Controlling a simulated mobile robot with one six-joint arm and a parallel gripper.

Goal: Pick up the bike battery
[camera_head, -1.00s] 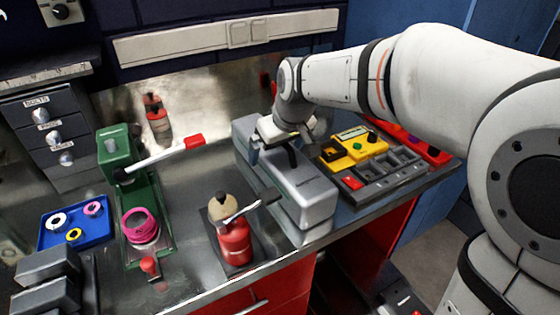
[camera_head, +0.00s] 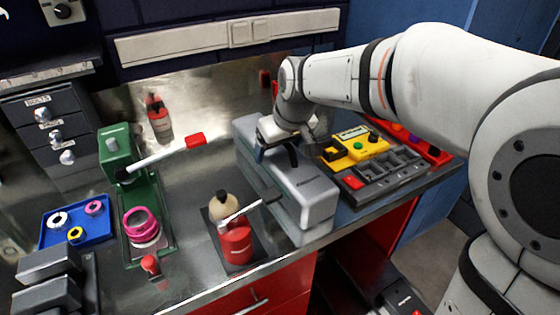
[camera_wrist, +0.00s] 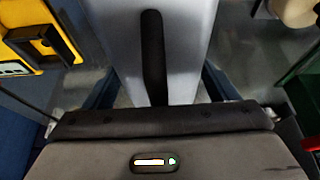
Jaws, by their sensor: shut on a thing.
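In the wrist view the battery (camera_wrist: 185,45) runs up the middle of the picture. My gripper (camera_head: 276,152) is over the battery's top, toward its back half. The fingertips are partly hidden, and no clear gap shows beneath the battery.
A yellow multimeter (camera_head: 358,145) and a dark compartment tray (camera_head: 384,178) stand close on the right. A blue tray (camera_head: 75,225) holds small rings.

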